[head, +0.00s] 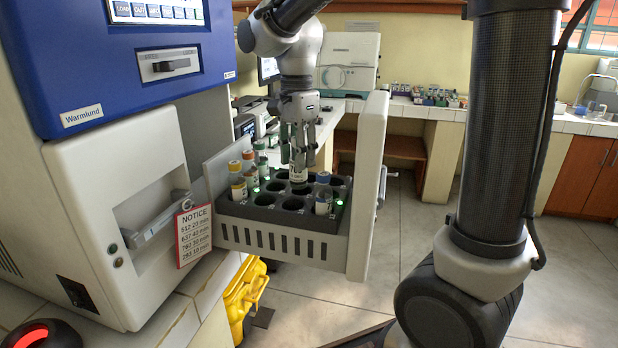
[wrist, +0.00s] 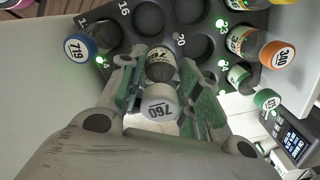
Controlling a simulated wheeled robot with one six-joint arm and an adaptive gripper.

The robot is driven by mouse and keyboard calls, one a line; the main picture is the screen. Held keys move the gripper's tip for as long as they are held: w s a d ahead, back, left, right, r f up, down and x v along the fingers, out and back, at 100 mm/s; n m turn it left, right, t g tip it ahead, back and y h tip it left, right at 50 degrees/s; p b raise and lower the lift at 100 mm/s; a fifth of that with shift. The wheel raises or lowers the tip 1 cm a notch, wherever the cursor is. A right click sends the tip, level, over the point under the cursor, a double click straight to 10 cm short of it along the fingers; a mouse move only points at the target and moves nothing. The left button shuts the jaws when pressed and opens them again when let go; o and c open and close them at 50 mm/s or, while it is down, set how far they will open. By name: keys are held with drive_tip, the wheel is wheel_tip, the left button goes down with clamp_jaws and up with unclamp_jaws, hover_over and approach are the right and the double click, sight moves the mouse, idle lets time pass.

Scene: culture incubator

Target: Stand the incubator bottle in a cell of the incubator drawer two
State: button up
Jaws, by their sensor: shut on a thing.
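My gripper (head: 298,150) is shut on the incubator bottle (head: 298,174), which has a white cap marked 760 in the wrist view (wrist: 161,104). The bottle is upright over the rear part of the dark rack in the open drawer (head: 270,246). Its lower end is at or just above the rack's top; I cannot tell whether it is inside a cell. The rack (head: 264,214) has several empty round cells, some numbered, with green lights by some. In the wrist view my gripper (wrist: 165,100) has a finger on each side of the bottle.
Bottles with yellow, orange, red and green caps (head: 240,175) fill cells at the rack's left. A blue-capped bottle (head: 323,193) stands at the right; its cap reads 719 in the wrist view (wrist: 80,48). The drawer front (head: 368,185) rises beside the rack. A notice (head: 194,235) lists 760 with 30 min.

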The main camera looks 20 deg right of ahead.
sight(301, 172)
drive_tip(key=f, duration=0.3)
drive_tip(key=d+f, duration=0.1)
drive_tip(key=shift+w+d+f, duration=0.1)
drive_tip(key=shift+w+f, duration=0.05)
drive_tip(key=shift+w, duration=0.25)
drive_tip(key=shift+f, duration=0.25)
drive_tip(key=shift+f, duration=0.15)
drive_tip(key=o, duration=1)
drive_tip(key=shift+o, duration=0.2)
wheel_tip(301, 172, up, 12)
drive_tip(key=shift+r, duration=0.2)
